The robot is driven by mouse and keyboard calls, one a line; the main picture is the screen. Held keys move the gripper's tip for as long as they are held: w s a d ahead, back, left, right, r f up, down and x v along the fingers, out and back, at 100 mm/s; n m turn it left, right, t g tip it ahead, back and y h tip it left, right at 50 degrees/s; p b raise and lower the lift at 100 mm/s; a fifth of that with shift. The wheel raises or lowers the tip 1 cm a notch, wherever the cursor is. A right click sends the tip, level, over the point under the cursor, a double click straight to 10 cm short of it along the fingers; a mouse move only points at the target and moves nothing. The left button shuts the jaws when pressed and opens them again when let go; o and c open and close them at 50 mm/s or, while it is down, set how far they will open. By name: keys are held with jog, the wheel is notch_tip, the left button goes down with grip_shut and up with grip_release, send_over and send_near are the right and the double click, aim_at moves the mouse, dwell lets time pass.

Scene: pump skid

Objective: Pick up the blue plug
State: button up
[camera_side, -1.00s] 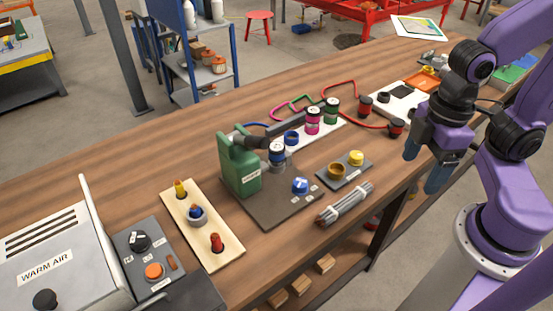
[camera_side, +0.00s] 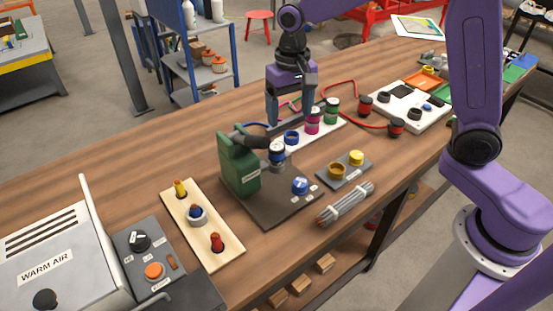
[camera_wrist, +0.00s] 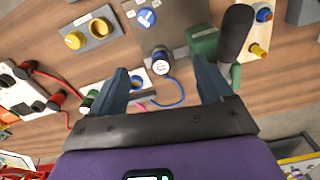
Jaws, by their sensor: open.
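The wooden board (camera_side: 222,245) at the left holds a yellow, a blue and a red plug in a row. The blue plug (camera_side: 195,211) is the middle one, upright in a grey ring. It shows in the wrist view at the top right (camera_wrist: 263,13), partly cut off. My gripper (camera_side: 290,112) is open and empty, pointing down above the table behind the pump, to the right of and beyond the board.
The green pump body (camera_side: 239,165) with its dark handle stands between my gripper and the board. A blue knob (camera_side: 300,186) sits on the dark base plate. A white strip (camera_side: 325,132) carries blue, pink and green caps. A grey warm air box (camera_side: 55,262) stands left of the board.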

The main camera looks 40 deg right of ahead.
aim_at(277, 146)
jog(key=w+d+f+m, duration=0.25)
jog(key=w+m, duration=0.25)
jog(key=w, duration=0.3)
jog(key=f, duration=1.2)
jog(key=shift+w, duration=0.2)
jog(key=shift+s+f, duration=0.15)
jog(key=shift+f, duration=2.5)
jog(key=c, duration=1.3)
jog(key=shift+c, duration=0.2)
jog(key=shift+r, duration=0.15)
